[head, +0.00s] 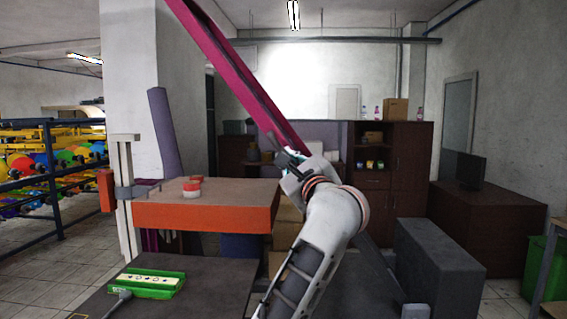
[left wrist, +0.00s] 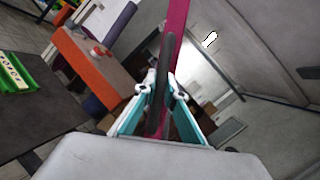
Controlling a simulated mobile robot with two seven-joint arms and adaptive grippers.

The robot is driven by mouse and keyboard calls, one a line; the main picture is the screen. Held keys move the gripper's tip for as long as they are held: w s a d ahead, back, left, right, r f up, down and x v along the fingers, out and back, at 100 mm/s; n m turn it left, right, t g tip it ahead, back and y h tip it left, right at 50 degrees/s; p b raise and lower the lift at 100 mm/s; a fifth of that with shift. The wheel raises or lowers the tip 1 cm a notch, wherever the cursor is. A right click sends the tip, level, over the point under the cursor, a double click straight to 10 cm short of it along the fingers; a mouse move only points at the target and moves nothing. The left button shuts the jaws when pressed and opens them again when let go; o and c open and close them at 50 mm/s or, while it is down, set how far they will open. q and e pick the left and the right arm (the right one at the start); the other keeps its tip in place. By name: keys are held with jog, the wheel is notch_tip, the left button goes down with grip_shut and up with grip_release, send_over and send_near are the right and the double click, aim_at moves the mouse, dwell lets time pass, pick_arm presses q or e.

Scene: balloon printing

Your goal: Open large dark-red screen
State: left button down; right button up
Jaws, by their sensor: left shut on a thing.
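The large dark-red screen (head: 240,80) is a long magenta-red frame seen nearly edge-on. It is tilted steeply, running from the top of the head view down to my left gripper (head: 287,158). In the left wrist view the screen (left wrist: 178,20) rises away from the fingers. My left gripper (left wrist: 163,90) is shut on the screen's dark grey edge bar (left wrist: 168,55), which lies between its two teal-lined fingers. In the head view my wrist partly hides the screen's lower end. My right gripper is in neither view.
An orange-sided table (head: 205,217) with red-and-white round items stands behind left. A green tray (head: 150,283) lies on the dark surface (head: 215,285) in front. A grey box (head: 438,262) stands at right. Brown cabinets (head: 408,175) line the back; a balloon rack (head: 50,165) stands far left.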

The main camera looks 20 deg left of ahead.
pick_arm(q)
jog(key=shift+d+f, duration=0.1)
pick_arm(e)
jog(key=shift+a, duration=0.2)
pick_arm(q)
jog(key=c, duration=2.1)
grip_release()
